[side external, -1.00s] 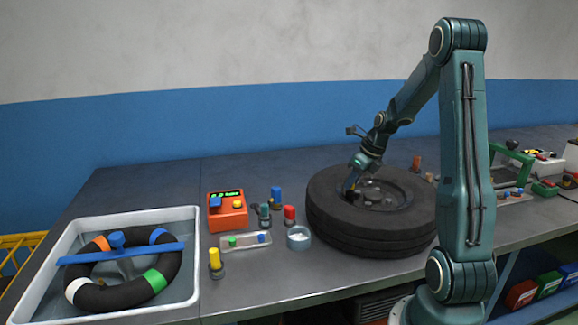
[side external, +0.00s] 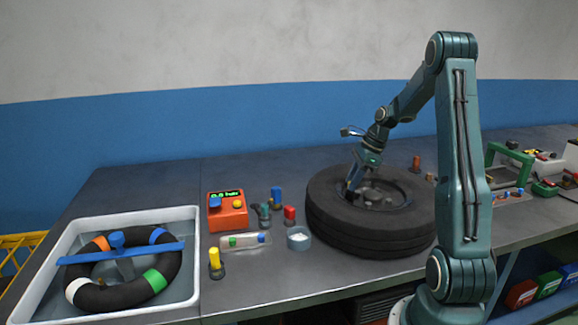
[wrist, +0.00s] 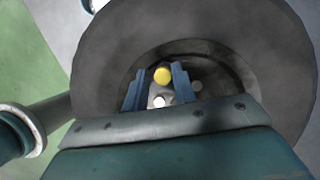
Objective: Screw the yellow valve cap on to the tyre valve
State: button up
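The yellow valve cap (wrist: 162,76) shows in the wrist view as a small round yellow piece between the fingertips of my gripper (wrist: 159,78). The blue fingers stand on either side of it, with a slim gap at the left finger. My gripper (side external: 351,191) points down inside the hub of the black tyre (side external: 330,222), which lies flat on the bench. The tyre also shows in the wrist view (wrist: 250,50). The tyre valve is hidden under the cap and fingers, so I cannot tell how the cap sits on it.
Left of the tyre are a small clear cup (side external: 299,238), a red cap (side external: 290,213), an orange gauge box (side external: 227,211) and a yellow-topped post (side external: 215,262). A white water tray (side external: 190,290) holds an inner tube (side external: 90,296). A green frame (side external: 507,165) stands at the right.

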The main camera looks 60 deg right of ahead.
jog(key=n, duration=0.2)
jog(key=n+g+y, duration=0.1)
jog(key=n, duration=0.2)
jog(key=shift+y, duration=0.3)
jog(key=n+g, duration=0.1)
jog(key=n, duration=0.1)
jog(key=n+g, duration=0.1)
jog(key=n, duration=0.2)
jog(key=shift+y, duration=0.3)
jog(key=c, duration=0.5)
jog(key=shift+s, duration=0.1)
